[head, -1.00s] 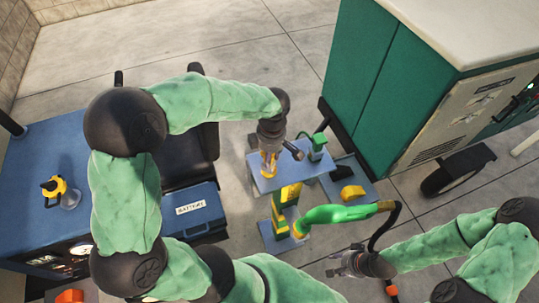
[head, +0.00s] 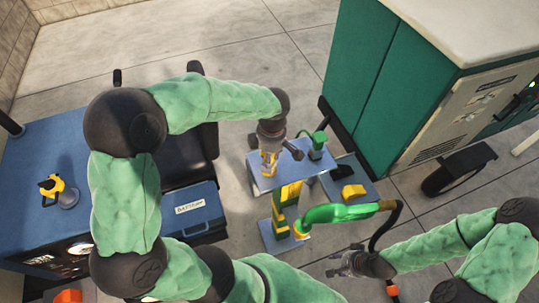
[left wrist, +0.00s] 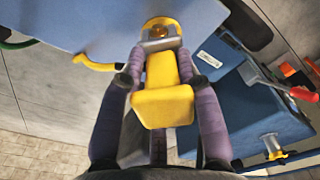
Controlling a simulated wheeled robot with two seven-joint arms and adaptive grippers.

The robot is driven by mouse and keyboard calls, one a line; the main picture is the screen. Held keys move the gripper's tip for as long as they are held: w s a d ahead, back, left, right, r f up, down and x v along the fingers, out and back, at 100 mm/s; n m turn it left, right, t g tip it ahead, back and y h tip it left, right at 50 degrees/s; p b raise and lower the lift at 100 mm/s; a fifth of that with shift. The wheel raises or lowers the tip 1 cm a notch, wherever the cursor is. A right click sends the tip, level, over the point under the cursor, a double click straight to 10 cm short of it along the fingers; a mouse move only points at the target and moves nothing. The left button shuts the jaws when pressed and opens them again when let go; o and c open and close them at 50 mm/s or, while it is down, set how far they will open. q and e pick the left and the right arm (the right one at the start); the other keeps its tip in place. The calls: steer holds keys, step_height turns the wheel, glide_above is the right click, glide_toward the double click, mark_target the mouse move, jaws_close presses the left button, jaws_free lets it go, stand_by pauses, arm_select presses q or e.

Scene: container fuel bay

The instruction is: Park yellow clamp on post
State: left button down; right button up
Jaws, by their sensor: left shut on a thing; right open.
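My left gripper (head: 269,155) reaches down over a small blue-grey shelf. It is shut on the yellow clamp (left wrist: 163,95), whose yellow body sits between the purple fingers in the left wrist view. Its lower part (head: 268,172) shows just below the gripper in the head view. Beyond the body is a grey metal piece and a rounded yellow part with an orange spot. Whether the clamp touches the post is hidden. My right gripper (head: 345,263) is open and empty, below the green fuel nozzle.
The green nozzle (head: 338,213) with its black hose is beside the post. A green fitting (head: 318,143) stands on the shelf (head: 292,176). A yellow block (head: 352,192) lies on a plate at right. A blue vehicle (head: 25,180) carries another yellow-topped fitting (head: 56,189). A green cabinet (head: 385,80) stands behind.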

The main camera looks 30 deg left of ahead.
arm_select(q)
steer(key=shift+r, duration=0.1)
steer(key=c, duration=0.8)
jaws_free()
steer(key=r, duration=1.2)
steer(key=shift+w+d, duration=0.1)
steer(key=shift+d, duration=0.15)
steer(key=shift+f, duration=0.1)
